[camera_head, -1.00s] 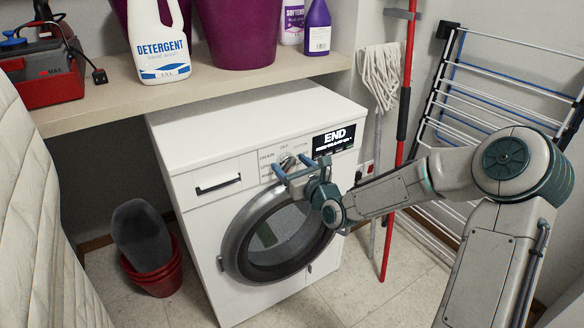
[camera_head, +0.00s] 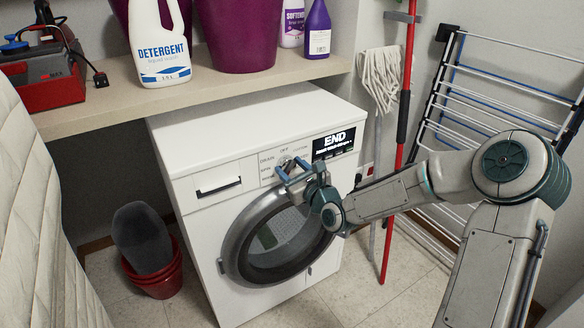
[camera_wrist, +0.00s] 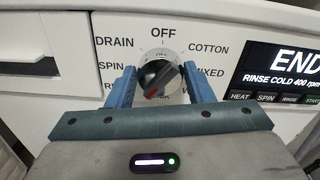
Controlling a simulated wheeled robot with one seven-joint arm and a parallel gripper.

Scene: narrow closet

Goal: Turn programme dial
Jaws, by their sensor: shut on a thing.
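The programme dial (camera_wrist: 160,75) is a round silver knob with a dark grip bar on the white washing machine (camera_head: 250,135). Its red mark points to the lower left, between labels partly hidden by my gripper. My gripper (camera_wrist: 160,85) is shut on the dial, with one blue finger on each side. It also shows at the dial in the head view (camera_head: 294,168). OFF is printed above the dial, DRAIN and SPIN to the left, COTTON and MIXED to the right. The display (camera_wrist: 290,72) reads END and RINSE COLD 400 rpm.
A shelf (camera_head: 100,112) with a detergent bottle (camera_head: 160,50) and purple tub (camera_head: 237,35) overhangs the machine's back. Red buckets (camera_head: 155,280) stand at left. A mop (camera_head: 382,80), red pole (camera_head: 402,120) and drying rack (camera_head: 490,100) stand at right.

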